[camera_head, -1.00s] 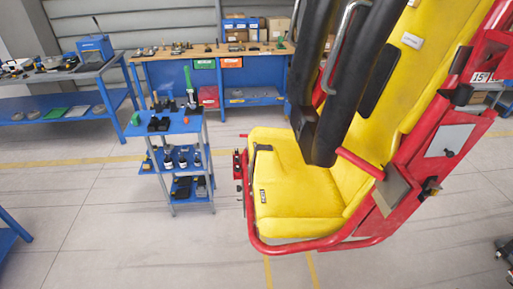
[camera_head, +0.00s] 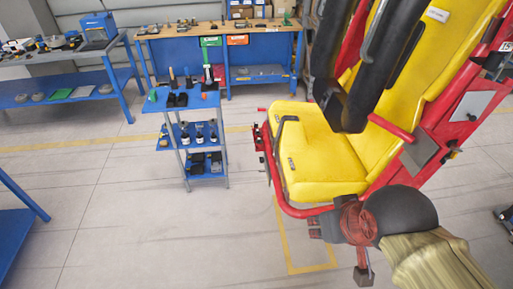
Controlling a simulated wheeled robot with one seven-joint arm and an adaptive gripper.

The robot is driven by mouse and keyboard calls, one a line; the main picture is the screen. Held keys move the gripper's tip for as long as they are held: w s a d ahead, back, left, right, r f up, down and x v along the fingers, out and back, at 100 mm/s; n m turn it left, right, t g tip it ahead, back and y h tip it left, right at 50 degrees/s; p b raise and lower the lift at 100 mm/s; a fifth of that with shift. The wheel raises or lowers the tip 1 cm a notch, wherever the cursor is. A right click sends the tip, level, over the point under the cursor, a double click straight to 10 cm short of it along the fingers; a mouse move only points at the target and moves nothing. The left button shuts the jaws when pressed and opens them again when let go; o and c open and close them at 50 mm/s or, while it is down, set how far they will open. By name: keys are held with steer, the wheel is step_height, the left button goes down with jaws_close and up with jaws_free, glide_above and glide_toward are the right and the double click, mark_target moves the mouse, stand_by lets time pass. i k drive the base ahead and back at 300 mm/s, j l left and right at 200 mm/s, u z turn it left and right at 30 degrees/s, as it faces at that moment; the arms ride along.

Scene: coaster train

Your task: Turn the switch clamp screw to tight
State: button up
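My gripper (camera_head: 337,254) is at the lower right, at the end of my arm, just in front of the seat's lower front edge in the picture. Its two finger parts stand apart, one to the left and one below, with nothing seen between them. The yellow coaster seat (camera_head: 318,150) has a red frame (camera_head: 300,211) and black restraints. A small red unit with dark parts (camera_head: 261,138) is on the seat's left side. A dark knob-like part (camera_head: 452,152) is on the right red side. I cannot tell which part is the switch clamp screw; it may be hidden or too small.
A blue tiered cart (camera_head: 183,105) with tools and bottles stands left of the seat. A workbench (camera_head: 270,29) is behind, with a blue table (camera_head: 85,52) at the far left. Another blue table edge (camera_head: 22,198) is at the lower left. The floor between is clear.

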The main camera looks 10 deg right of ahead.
mark_target(454, 147)
steer(key=k+z, duration=0.15)
steer(key=z, duration=1.35)
steer(key=u, duration=1.45)
steer(key=l+z, duration=0.1)
steer(key=z, duration=1.35)
steer(key=i+l+u, duration=0.2)
steer(key=l, duration=0.2)
